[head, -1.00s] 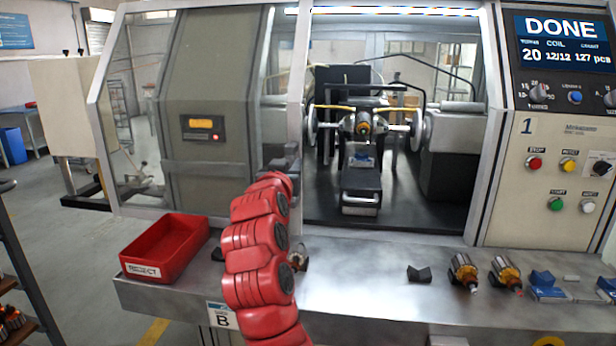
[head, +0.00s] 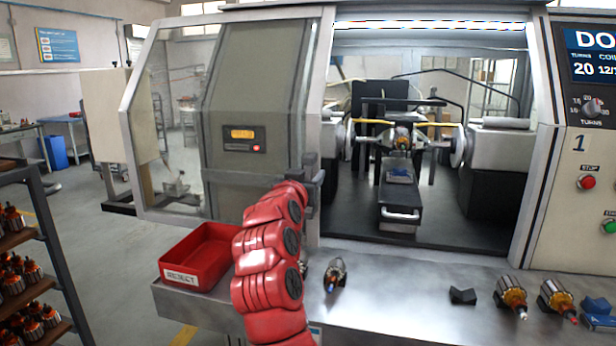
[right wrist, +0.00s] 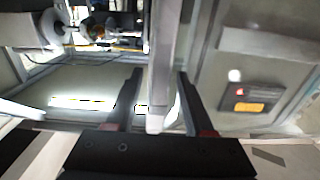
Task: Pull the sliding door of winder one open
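Winder one's sliding door (head: 310,60) stands at the left of the machine front, with its pale edge post left of a wide opening into the winding space. My right gripper (head: 312,180) is at this post, at about mid height. In the right wrist view its two dark fingers (right wrist: 160,105) stand apart, one on each side of a pale upright bar (right wrist: 160,75). Narrow gaps seem to show between bar and fingers; contact is unclear. My red right arm partly hides the gripper in the head view. My left gripper is out of view.
A red reject tray (head: 203,256) sits on the bench left of my arm. An armature (head: 336,273) lies just right of the arm; more armatures (head: 512,296) and a dark block (head: 462,296) lie further right. A rack (head: 50,230) stands far left.

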